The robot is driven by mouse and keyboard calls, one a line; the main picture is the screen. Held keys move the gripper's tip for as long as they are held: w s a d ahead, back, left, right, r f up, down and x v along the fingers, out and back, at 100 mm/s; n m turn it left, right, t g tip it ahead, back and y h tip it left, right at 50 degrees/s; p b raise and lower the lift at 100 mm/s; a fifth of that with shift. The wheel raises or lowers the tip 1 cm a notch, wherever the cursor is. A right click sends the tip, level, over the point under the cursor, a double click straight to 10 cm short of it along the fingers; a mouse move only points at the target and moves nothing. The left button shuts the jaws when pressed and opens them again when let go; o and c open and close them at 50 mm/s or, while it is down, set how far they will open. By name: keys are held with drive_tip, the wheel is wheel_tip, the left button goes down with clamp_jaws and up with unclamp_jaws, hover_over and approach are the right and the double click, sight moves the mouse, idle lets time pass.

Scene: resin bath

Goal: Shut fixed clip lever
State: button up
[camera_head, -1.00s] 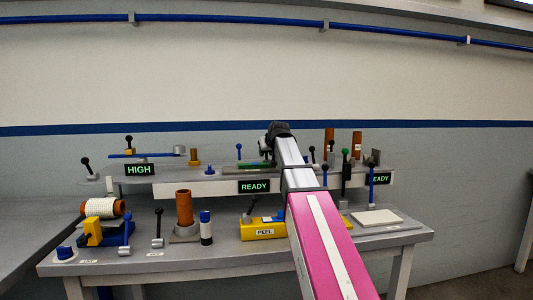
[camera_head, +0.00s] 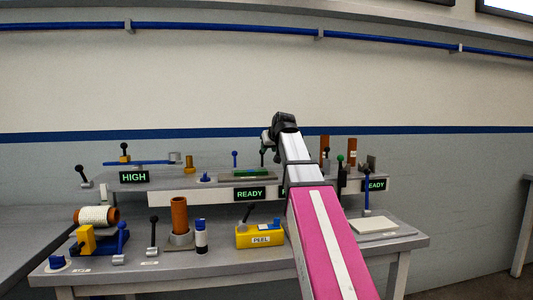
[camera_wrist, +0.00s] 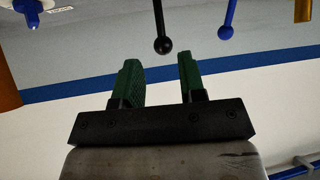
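A black-knobbed lever (camera_head: 263,149) stands on the raised shelf beside a green strip (camera_head: 250,174). In the wrist view its black knob (camera_wrist: 163,45) lies just beyond my fingertips, apart from them. A blue-knobbed lever (camera_head: 235,158) stands to its left; the wrist view shows it inverted, to the right (camera_wrist: 226,31). No label shows which lever is the fixed clip lever. My gripper (camera_wrist: 158,68) is open, with two green fingers and nothing between them. In the head view my gripper (camera_head: 269,136) is above the shelf, its fingers mostly hidden by the wrist.
Several other levers stand close by, including a green-knobbed one (camera_head: 340,159). Brown tubes (camera_head: 324,148) stand right of my arm. A yellow PEEL box (camera_head: 260,236) and a white slab (camera_head: 374,225) are on the lower bench.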

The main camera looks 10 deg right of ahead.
drive_tip(key=shift+s+r, duration=0.15)
drive_tip(key=shift+s, duration=0.1)
